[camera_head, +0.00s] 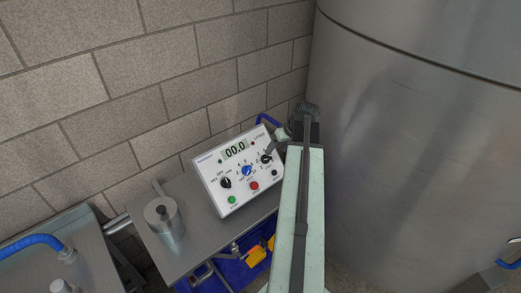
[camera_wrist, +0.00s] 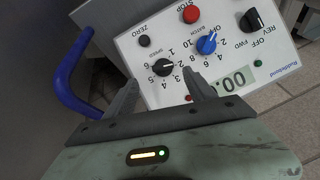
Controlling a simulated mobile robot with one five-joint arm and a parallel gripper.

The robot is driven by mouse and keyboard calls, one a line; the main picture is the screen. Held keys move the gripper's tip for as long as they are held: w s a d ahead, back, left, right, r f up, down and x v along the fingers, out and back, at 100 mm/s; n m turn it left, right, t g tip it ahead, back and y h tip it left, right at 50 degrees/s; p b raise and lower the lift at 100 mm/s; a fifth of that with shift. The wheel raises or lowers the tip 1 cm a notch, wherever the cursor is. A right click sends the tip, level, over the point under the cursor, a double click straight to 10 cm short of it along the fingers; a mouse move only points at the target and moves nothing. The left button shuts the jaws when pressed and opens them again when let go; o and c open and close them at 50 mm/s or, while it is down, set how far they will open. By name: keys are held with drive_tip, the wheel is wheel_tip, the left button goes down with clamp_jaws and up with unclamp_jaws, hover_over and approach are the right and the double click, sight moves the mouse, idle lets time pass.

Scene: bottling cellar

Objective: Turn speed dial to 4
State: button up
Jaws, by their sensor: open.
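The speed dial is a black knob (camera_wrist: 163,67) at one end of the white control panel (camera_wrist: 150,93), ringed by small numbers. It also shows in the head view (camera_head: 266,159). Its pointer is too small to read surely. My gripper (camera_wrist: 160,82) is open, its two grey fingers pointing at the panel on either side of the speed dial, with no clear contact. In the head view my gripper (camera_head: 272,149) is just above the dial and partly hides its surroundings.
The panel also carries a blue batch dial (camera_wrist: 207,43), a black FWD/OFF/REV knob (camera_wrist: 253,20), a red button (camera_wrist: 191,14) and a display (camera_head: 235,149) reading 00.0. A metal canister (camera_head: 165,220) stands left of the panel. A large steel tank (camera_head: 420,150) fills the right side.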

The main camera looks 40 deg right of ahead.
sight(268, 159)
drive_tip(key=b+x, duration=0.7)
drive_tip(key=shift+w+a+f, duration=0.1)
drive_tip(key=shift+a+f, duration=0.05)
drive_tip(key=shift+f, duration=0.1)
drive_tip(key=shift+w+f, duration=0.25)
drive_tip(key=shift+f, duration=0.05)
drive_tip(key=shift+r, duration=0.1)
drive_tip(key=c, duration=1.4)
